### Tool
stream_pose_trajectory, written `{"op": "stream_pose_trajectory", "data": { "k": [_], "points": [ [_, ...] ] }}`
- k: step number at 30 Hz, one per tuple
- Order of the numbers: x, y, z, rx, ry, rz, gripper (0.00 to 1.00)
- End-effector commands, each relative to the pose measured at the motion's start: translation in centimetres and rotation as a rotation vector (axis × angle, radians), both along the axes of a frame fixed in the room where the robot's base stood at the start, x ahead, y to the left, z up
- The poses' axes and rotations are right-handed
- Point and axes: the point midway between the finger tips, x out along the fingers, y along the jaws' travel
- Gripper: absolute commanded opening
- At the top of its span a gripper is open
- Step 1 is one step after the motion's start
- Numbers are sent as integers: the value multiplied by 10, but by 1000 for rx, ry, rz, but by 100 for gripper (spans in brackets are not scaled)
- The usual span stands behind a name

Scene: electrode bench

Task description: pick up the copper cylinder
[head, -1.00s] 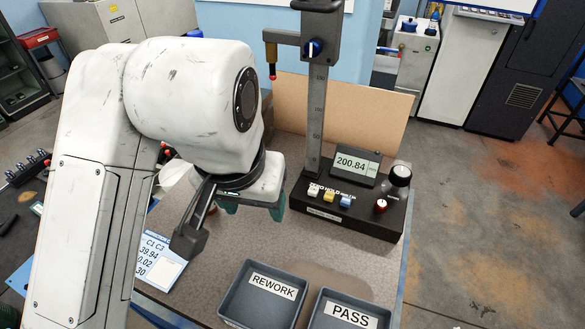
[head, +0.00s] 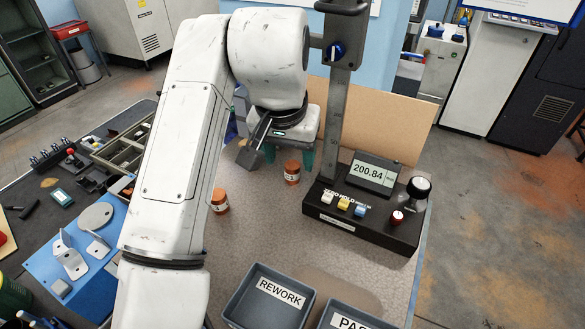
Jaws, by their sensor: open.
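Two short copper-orange cylinders with pale label bands stand upright on the speckled bench top (head: 262,225). One copper cylinder (head: 292,174) is just below my gripper in the picture, close to the gauge stand. The other copper cylinder (head: 219,203) is further left and nearer, beside my arm. My gripper (head: 288,158) is open, with teal fingers spread apart and pointing down. No contact shows.
A height gauge (head: 372,208) with a tall column and display stands right of my gripper. REWORK (head: 240,300) and PASS trays (head: 325,318) lie at the front. A blue board with metal parts (head: 55,262) is left. The bench between gripper and trays is clear.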

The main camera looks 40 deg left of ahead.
Motion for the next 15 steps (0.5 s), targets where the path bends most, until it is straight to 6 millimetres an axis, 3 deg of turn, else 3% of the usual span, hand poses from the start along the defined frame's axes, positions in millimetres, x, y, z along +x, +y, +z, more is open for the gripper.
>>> {"op": "stream_pose_trajectory", "data": {
  "k": [4,10,15],
  "points": [
    [9,3,1,1,1,-1,61],
    [15,6,-31,-2,2,-1,61],
    [19,8,-46,1,-1,-1,61]
  ]
}}
